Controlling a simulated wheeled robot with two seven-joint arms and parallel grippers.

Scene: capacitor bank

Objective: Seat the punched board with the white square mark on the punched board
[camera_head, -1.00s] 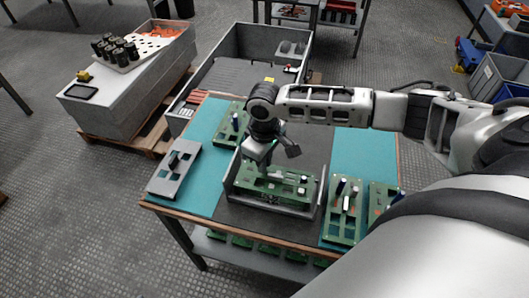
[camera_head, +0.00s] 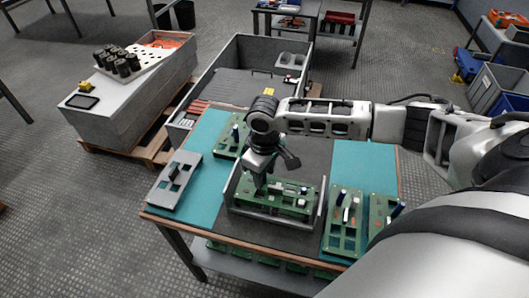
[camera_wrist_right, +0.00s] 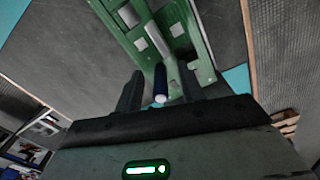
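A green punched board (camera_head: 282,194) lies in the grey walled fixture (camera_head: 320,206) at the table's middle. My right gripper (camera_head: 258,188) is low over this board's left end. In the right wrist view the gripper (camera_wrist_right: 160,85) has its fingers apart on either side of a dark blue post with a white end (camera_wrist_right: 160,82), with a gap showing at each side. The green board (camera_wrist_right: 152,40) with square openings lies behind it. Other green punched boards lie at the back left (camera_head: 226,142) and on the right (camera_head: 344,238) (camera_head: 378,214). I cannot tell which board bears the white square mark.
A grey punched plate (camera_head: 166,196) with a dark part on it lies at the table's left. A large grey crate (camera_head: 290,88) stands behind the table. Bare teal mat (camera_head: 205,190) shows between plate and fixture. More boards lie on the shelf below.

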